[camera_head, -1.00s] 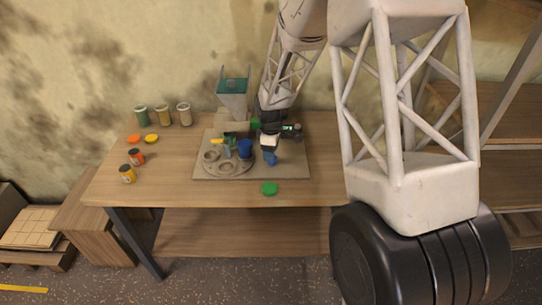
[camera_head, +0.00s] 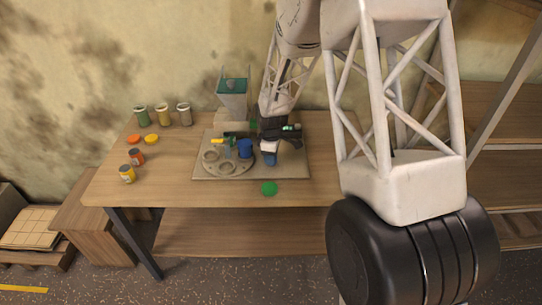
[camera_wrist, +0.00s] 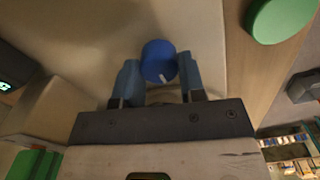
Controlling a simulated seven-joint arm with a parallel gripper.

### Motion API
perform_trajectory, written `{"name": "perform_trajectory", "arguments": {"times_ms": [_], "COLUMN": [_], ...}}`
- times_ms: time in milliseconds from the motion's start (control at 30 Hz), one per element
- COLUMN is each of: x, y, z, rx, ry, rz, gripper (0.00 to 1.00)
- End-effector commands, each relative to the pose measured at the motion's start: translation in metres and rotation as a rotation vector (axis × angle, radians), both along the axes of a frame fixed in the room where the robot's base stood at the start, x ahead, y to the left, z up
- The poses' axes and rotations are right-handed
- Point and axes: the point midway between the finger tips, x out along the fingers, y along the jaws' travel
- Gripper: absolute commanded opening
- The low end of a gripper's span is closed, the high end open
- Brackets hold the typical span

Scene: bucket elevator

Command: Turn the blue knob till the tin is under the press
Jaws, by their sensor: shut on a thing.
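The blue knob (camera_wrist: 158,58) with a white mark sits between the two blue fingers of my gripper (camera_wrist: 158,74) in the wrist view. The gripper is shut on it. In the head view my gripper (camera_head: 269,156) is low over the right part of the grey base plate, and hides most of the knob. A round grey turntable (camera_head: 228,168) with several round pockets lies to its left. A blue tin (camera_head: 245,148) stands on the turntable's right side, close to my gripper. The press cannot be made out clearly among the parts behind the turntable.
A hopper (camera_head: 232,100) stands behind the turntable. A green disc (camera_head: 269,188) lies at the table's front edge. Several jars (camera_head: 163,116), orange and yellow discs and small pots (camera_head: 128,174) stand at the left. The table front left is clear.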

Motion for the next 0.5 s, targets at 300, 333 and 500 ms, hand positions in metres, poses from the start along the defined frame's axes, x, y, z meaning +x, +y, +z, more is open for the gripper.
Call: {"name": "perform_trajectory", "arguments": {"times_ms": [300, 333, 500], "x": [-0.0002, -0.0002, 0.0004], "y": [0.0, 0.0, -0.0001], "z": [0.0002, 0.0002, 0.0011], "rx": [0.0, 0.0, 0.0], "ry": [0.0, 0.0, 0.0], "rz": [-0.022, -0.029, -0.092], "gripper": [0.14, 0.14, 0.14]}}
